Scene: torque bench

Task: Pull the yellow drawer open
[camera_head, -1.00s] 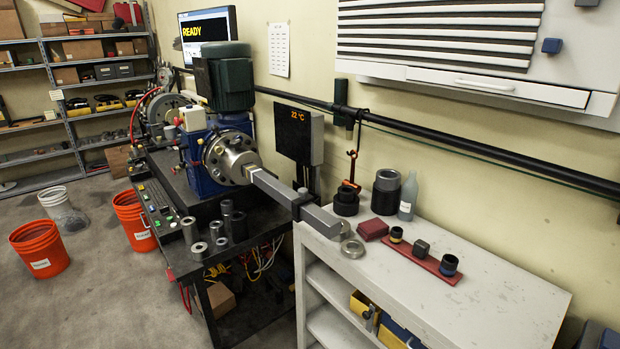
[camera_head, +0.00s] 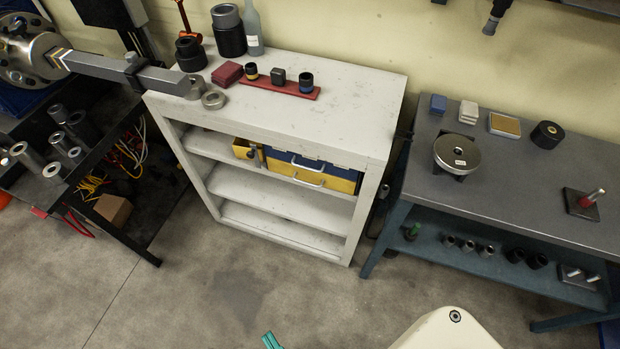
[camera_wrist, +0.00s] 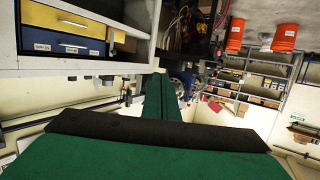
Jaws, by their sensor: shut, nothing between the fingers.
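The yellow drawer (camera_head: 341,185) sits in the upper bay of the white shelf unit, below a blue drawer (camera_head: 283,157). It has a pale bar handle and looks shut. In the wrist view, which is upside down, the yellow drawer (camera_wrist: 57,19) shows at upper left with its handle, and the blue drawer (camera_wrist: 50,40) beside it. My gripper (camera_wrist: 168,84) is shut with its green fingers together and empty, apart from the drawer. In the head view only a small teal part of my gripper (camera_head: 270,341) shows at the bottom edge, well in front of the shelf.
A small yellow bin (camera_head: 242,149) stands left of the drawers. The white shelf unit (camera_head: 357,215) has side posts framing its bays. A grey workbench (camera_head: 410,182) stands to its right, a machine bench (camera_head: 131,224) to its left. The floor in front is clear.

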